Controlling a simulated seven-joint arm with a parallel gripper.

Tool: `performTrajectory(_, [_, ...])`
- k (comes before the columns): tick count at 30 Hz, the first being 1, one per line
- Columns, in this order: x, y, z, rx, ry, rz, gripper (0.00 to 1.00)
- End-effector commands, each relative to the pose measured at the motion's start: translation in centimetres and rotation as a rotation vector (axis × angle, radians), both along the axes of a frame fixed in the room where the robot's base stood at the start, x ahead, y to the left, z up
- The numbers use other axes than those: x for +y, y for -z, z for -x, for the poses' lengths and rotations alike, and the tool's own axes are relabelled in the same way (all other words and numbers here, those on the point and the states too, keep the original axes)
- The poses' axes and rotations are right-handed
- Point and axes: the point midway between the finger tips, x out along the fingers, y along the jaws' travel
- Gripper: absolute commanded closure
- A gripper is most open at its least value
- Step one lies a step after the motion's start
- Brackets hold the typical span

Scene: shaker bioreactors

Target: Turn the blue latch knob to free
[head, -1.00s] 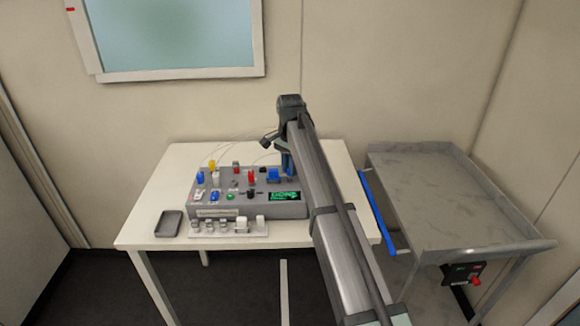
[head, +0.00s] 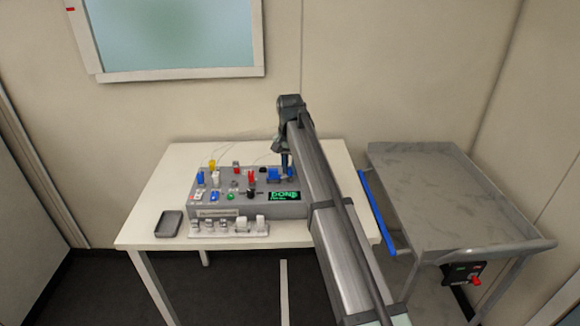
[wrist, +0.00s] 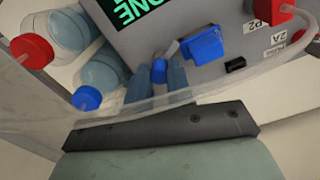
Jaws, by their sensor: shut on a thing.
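The blue latch knob (wrist: 159,69) sits between the fingertips of my gripper in the wrist view, at the edge of the grey device beside its screen. My gripper (wrist: 160,78) is shut on it, with a finger on each side. A short grey piece runs up from the knob toward a larger blue block (wrist: 205,45). In the head view my gripper (head: 287,172) points down at the back right of the device (head: 255,210). Blue parts (head: 273,175) show just left of the fingers there; the knob's grip is too small to make out.
Red and blue-capped vessels (wrist: 97,75) and a clear tube (wrist: 130,108) lie close to my fingers in the wrist view. Several other knobs and switches crowd the device. A small grey tray (head: 168,224) stands left, a cart (head: 450,200) right.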

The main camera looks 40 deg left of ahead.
Motion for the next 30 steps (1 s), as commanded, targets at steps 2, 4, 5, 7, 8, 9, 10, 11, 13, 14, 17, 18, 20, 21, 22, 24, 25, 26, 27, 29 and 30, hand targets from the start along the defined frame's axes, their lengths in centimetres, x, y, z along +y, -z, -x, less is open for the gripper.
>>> performTrajectory(2, [0.01, -0.03, 0.0, 0.0, -0.071, 0.0, 1.0])
performTrajectory(4, [0.01, -0.03, 0.0, 0.0, -0.137, 0.0, 1.0])
performTrajectory(5, [0.01, -0.03, 0.0, 0.0, -0.166, 0.0, 1.0])
performTrajectory(7, [0.01, -0.03, 0.0, 0.0, -0.233, 0.0, 1.0])
performTrajectory(8, [0.01, -0.03, 0.0, 0.0, -0.261, 0.0, 1.0])
performTrajectory(9, [0.01, -0.04, 0.0, 0.0, -0.299, 0.0, 1.0])
performTrajectory(10, [0.01, -0.04, 0.0, 0.0, -0.327, 0.0, 1.0])
performTrajectory(11, [0.02, -0.04, 0.0, 0.0, -0.356, 0.0, 1.0])
performTrajectory(13, [0.01, -0.04, 0.0, 0.0, -0.422, 0.0, 1.0])
performTrajectory(14, [0.01, -0.04, 0.0, 0.0, -0.451, 0.0, 1.0])
performTrajectory(17, [0.02, -0.04, 0.0, 0.0, -0.546, 0.0, 1.0])
performTrajectory(18, [0.02, -0.04, 0.0, 0.0, -0.584, 0.0, 1.0])
performTrajectory(20, [0.02, -0.04, 0.0, 0.0, -0.64, 0.0, 1.0])
performTrajectory(21, [0.02, -0.04, 0.0, 0.0, -0.677, 0.0, 1.0])
performTrajectory(22, [0.02, -0.04, 0.0, 0.0, -0.703, 0.0, 1.0])
performTrajectory(24, [0.02, -0.04, 0.0, 0.0, -0.764, 0.0, 1.0])
performTrajectory(25, [0.02, -0.04, 0.0, -0.001, -0.789, 0.0, 1.0])
performTrajectory(26, [0.02, -0.04, 0.0, -0.001, -0.814, 0.0, 1.0])
performTrajectory(27, [0.02, -0.04, 0.0, -0.001, -0.845, 0.0, 1.0])
performTrajectory(29, [0.01, -0.04, 0.0, -0.001, -0.888, 0.0, 1.0])
performTrajectory(30, [0.01, -0.04, 0.0, -0.001, -0.915, 0.0, 1.0])
